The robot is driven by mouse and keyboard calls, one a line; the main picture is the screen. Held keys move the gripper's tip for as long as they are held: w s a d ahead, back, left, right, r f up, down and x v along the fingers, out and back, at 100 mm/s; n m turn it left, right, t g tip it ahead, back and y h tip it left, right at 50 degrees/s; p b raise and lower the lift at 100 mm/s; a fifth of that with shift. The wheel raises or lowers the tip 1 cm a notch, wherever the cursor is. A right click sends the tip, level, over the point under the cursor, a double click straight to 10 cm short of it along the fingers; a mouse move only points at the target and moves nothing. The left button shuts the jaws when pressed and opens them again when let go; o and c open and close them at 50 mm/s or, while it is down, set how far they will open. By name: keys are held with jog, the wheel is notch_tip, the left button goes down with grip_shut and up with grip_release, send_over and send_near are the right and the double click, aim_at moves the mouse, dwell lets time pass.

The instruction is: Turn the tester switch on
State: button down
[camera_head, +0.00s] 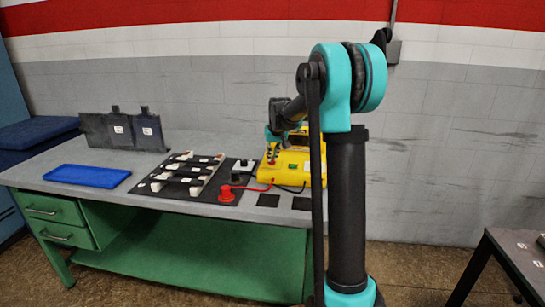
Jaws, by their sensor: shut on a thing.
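The yellow tester (297,168) stands near the right end of the table, partly hidden behind my arm. It has a dark panel on its upper part and small red and dark details on its left side. My gripper (274,138) is at the tester's upper left side, pointing down at it. It is shut on what appears to be the tester switch. The switch is hidden by the fingers, and its position cannot be read.
The table (60,176) holds a blue tray (87,176), a black mat with pale blocks (190,176), dark plates (122,131), a red clamp (226,194) with a red cable, and small black pads (268,200). A dark table (515,258) stands at lower right.

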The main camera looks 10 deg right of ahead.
jog(key=m, duration=0.2)
jog(key=m+h, duration=0.1)
jog(key=m, duration=0.1)
jog(key=m+h, duration=0.1)
jog(key=m, duration=0.1)
jog(key=shift+a+m, duration=0.3)
jog(key=shift+a, duration=0.05)
jog(key=m+h, duration=0.1)
jog(key=m, duration=0.1)
jog(key=m+g, duration=0.1)
jog(key=m, duration=0.1)
jog(key=shift+w+a+m+h, duration=0.1)
jog(key=shift+w+m+h, duration=0.05)
jog(key=shift+m+h, duration=0.2)
jog(key=c, duration=1.6)
grip_release()
jog(key=shift+g, duration=0.3)
jog(key=shift+r, duration=0.1)
jog(key=v, duration=1.1)
jog(key=shift+a+r, duration=0.3)
